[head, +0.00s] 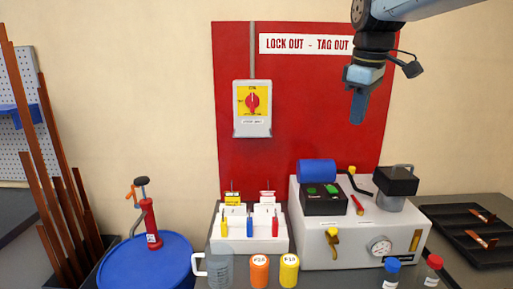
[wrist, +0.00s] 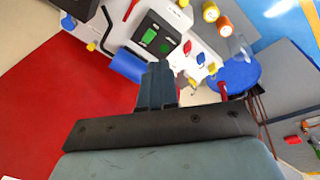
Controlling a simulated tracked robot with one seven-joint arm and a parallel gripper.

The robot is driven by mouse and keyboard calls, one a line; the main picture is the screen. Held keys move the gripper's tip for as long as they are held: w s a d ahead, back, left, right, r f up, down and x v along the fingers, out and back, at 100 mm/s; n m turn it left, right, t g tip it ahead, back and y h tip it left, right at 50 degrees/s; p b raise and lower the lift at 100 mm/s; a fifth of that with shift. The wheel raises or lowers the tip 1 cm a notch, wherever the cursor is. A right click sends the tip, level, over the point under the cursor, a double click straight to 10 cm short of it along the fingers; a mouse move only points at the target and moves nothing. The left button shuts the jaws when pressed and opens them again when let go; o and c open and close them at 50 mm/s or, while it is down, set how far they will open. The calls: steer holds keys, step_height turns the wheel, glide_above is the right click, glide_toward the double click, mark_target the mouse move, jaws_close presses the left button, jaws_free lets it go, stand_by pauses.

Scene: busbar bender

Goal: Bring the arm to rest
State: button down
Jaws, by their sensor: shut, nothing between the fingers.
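My gripper (head: 357,107) hangs in the upper right of the head view, in front of the red lock-out board (head: 300,120), fingers pointing down. It also shows in the wrist view (wrist: 158,72), where its fingers are together with nothing between them. My arm comes in from the top right of the head view. In the head view the gripper is well above the bender machine (head: 345,236) and touches nothing visible.
A rotary switch box (head: 252,108) is on the board, left of my gripper. Below stand a white tool rack (head: 250,242), a jug (head: 219,270), orange and yellow cups, and bottles. A blue drum (head: 150,262) is left, a black tray (head: 470,235) right. Air around my gripper looks clear.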

steer(key=s+f+m+t, duration=0.3)
steer(key=s+f+m, duration=0.6)
steer(key=s+f, duration=0.4)
steer(key=shift+s+d+m, duration=0.3)
steer(key=shift+s, duration=0.65)
